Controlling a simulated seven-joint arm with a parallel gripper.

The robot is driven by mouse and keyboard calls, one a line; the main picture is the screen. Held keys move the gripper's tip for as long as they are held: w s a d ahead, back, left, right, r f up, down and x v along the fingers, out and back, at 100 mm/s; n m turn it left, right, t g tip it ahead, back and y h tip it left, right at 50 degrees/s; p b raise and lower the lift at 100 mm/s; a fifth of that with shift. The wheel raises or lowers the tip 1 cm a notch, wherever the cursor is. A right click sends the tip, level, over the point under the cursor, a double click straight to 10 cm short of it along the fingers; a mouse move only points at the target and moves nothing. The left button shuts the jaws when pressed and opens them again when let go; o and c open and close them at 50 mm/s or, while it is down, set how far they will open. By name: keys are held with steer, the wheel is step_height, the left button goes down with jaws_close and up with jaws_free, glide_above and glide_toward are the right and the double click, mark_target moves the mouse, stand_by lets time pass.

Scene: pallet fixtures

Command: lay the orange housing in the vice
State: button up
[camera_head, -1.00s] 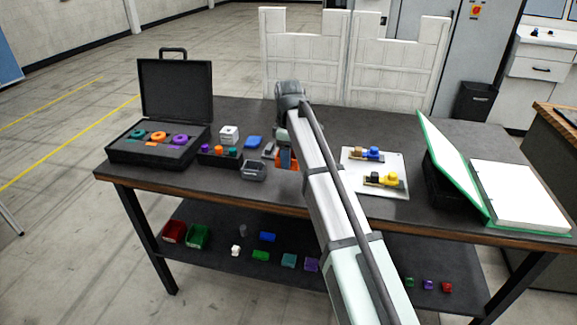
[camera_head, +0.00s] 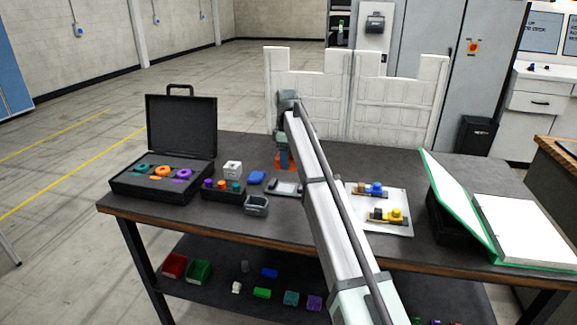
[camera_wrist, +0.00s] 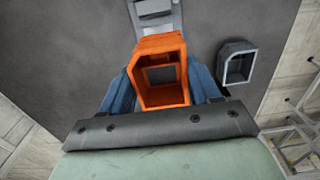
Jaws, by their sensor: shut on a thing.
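The orange housing (camera_wrist: 160,52) is a hollow, box-like part with an open end facing the wrist camera. My gripper (camera_wrist: 160,92) is shut on it, with a blue finger on each side. In the head view the orange housing (camera_head: 285,162) shows partly behind my arm, held above the table. The grey vice (camera_head: 287,188) sits on the table just below it, partly hidden by my arm. In the wrist view part of the vice (camera_wrist: 155,10) shows at the top edge, beyond the housing. Its jaws are mostly hidden there.
A grey open housing (camera_head: 256,206) stands left of the vice. A blue part (camera_head: 256,178), a white block (camera_head: 232,168), a small parts tray (camera_head: 222,193) and an open black case (camera_head: 150,187) lie further left. A white plate (camera_head: 398,228) with parts lies right of my arm.

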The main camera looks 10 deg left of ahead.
steer(key=shift+f, duration=2.95)
steer(key=shift+f, duration=1.55)
steer(key=o, duration=1.3)
steer(key=shift+o, duration=0.2)
steer(key=shift+r, duration=0.15)
steer(key=shift+r, duration=4.35)
